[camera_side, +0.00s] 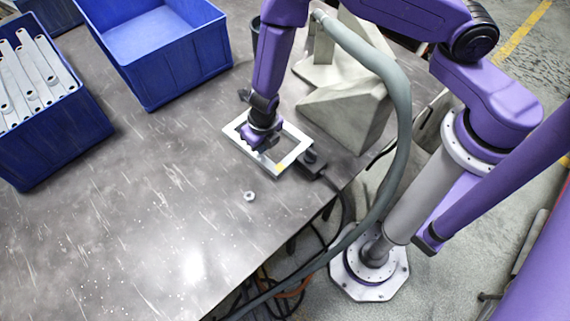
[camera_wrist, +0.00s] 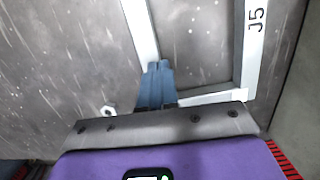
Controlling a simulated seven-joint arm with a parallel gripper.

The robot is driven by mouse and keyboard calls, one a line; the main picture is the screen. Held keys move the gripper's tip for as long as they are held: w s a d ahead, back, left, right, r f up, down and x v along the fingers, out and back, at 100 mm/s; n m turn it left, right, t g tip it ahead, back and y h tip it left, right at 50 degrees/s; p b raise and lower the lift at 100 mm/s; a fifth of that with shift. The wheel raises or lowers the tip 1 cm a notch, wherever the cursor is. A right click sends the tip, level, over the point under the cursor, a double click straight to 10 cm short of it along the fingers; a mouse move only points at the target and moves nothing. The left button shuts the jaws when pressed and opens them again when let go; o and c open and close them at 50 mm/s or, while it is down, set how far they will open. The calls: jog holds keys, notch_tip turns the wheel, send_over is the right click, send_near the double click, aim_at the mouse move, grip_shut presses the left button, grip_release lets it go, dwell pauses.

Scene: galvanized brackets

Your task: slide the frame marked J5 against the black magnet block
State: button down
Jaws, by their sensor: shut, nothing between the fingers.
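The J5 frame (camera_side: 294,134) is a flat, light metal open rectangle lying on the table. Its J5 marking shows on the right bar in the wrist view (camera_wrist: 256,20). My gripper (camera_side: 262,142) is shut and empty, low at the frame in the side view. In the wrist view its fingertips (camera_wrist: 159,66) overlap the left bar near the lower corner; contact is unclear. A black block (camera_side: 313,161) with a cable lies close beside the frame's right side. A small dark piece (camera_side: 244,95) stands behind the frame, left of my arm. I cannot tell which is the magnet block.
A nut (camera_side: 249,196) lies in front of the frame and shows in the wrist view (camera_wrist: 108,111). Grey angular blocks (camera_side: 345,115) stand right and behind. A blue bin (camera_side: 35,150) of metal strips and an empty blue bin (camera_side: 180,75) are left. The table's front-left is clear.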

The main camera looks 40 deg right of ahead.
jog(key=shift+s, duration=4.8)
jog(key=d+r+m+t, duration=0.1)
jog(key=d+r+m, duration=0.2)
jog(key=r+m, duration=0.5)
jog(key=d+r+m, duration=0.3)
jog(key=r+m, duration=0.1)
jog(key=r, duration=0.9)
jog(key=s+d+r+m+g, duration=0.2)
jog(key=s+d+r+m, duration=0.7)
jog(key=s+d+m, duration=0.2)
jog(key=s, duration=0.2)
jog(key=shift+s+d+r+g, duration=0.3)
jog(key=shift+d+r, duration=0.05)
jog(key=shift+d, duration=0.05)
